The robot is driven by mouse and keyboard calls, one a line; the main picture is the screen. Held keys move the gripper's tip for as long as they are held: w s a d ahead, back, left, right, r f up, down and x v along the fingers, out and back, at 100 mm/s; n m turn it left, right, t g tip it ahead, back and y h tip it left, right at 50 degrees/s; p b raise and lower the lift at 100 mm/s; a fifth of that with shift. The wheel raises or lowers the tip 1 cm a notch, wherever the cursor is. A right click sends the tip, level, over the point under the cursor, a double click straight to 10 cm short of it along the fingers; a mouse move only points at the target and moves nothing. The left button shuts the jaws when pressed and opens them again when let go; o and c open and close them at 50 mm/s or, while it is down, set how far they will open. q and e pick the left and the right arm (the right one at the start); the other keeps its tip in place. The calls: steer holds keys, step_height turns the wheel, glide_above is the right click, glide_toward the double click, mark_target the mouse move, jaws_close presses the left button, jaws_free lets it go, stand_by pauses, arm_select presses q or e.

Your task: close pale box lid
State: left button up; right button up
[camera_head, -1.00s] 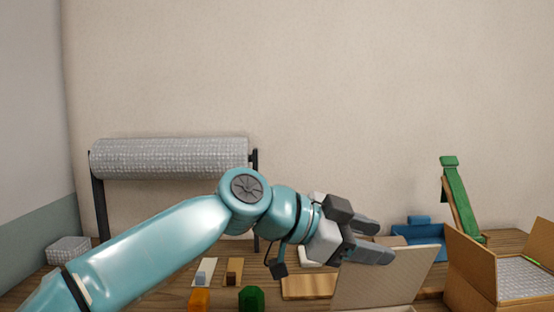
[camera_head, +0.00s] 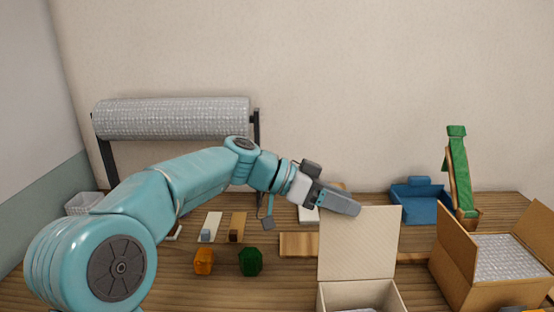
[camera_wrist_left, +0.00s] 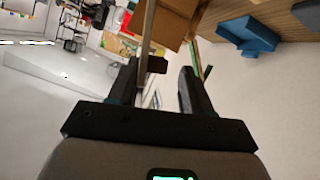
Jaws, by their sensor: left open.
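The pale box (camera_head: 362,296) stands open at the front, right of centre in the head view, its lower part cut off by the frame. Its pale lid (camera_head: 358,248) stands upright at the back of the box. My left gripper (camera_head: 342,203) is at the lid's upper left corner, its fingers overlapping the top edge in the picture. In the wrist view the open left gripper (camera_wrist_left: 170,75) shows two dark fingers, with a thin strip, perhaps the lid edge-on, near the left finger. I cannot tell whether they touch. My right gripper is not in view.
A cardboard carton (camera_head: 490,262) with open flaps and bubble wrap stands right of the pale box. A blue tray (camera_head: 422,208) and a green-and-wood piece (camera_head: 459,175) stand behind. Orange (camera_head: 204,262) and green (camera_head: 250,262) blocks lie left. A bubble-wrap roll (camera_head: 172,118) is at the back.

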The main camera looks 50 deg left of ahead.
arm_select(q)
steer(key=v, duration=1.4)
steer(key=shift+a, duration=0.25)
steer(key=shift+s, duration=0.1)
steer(key=shift+d+f, duration=0.1)
